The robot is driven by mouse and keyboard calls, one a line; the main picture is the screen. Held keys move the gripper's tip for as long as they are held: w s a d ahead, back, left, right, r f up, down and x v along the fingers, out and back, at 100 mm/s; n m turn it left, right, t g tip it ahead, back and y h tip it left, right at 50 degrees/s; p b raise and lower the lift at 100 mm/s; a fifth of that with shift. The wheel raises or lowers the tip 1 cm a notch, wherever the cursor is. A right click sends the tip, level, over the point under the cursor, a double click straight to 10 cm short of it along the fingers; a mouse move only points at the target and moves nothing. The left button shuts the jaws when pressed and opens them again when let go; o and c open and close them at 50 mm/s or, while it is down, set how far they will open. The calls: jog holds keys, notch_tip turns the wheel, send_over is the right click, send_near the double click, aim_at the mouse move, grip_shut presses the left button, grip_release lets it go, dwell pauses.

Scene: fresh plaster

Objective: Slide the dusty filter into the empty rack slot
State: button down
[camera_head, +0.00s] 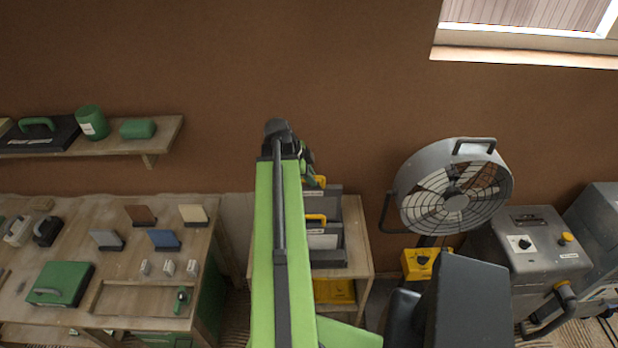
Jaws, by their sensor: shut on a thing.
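My green arm reaches up through the middle of the view. Its wrist and gripper (308,170) show only in part behind the arm, at the back of a dark grey rack (345,245). My gripper is shut on a filter, of which a yellow handle edge (320,181) shows just below it; the filter's body is mostly hidden. Another yellow handle (315,217) stands above a pale labelled panel (322,241) in the front part of the rack. I cannot tell how far the held filter is inside a slot, nor see its dust.
The rack stands on a small wooden stand (361,240) with a yellow bin (335,291) below. A workbench (75,220) with blocks and a green case (60,283) is at left. A round fan (455,190) and grey machine (540,245) stand at right.

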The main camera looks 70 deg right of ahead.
aim_at(311, 197)
jog(key=shift+f+b, duration=4.15)
jog(key=shift+f, duration=0.15)
jog(key=shift+f+b, duration=0.55)
jog(key=shift+b, duration=0.1)
jog(key=c, duration=1.3)
grip_release()
jog(key=shift+c, duration=0.2)
jog(key=p+v, duration=1.6)
jog(key=v, duration=0.1)
jog(key=shift+r, duration=0.25)
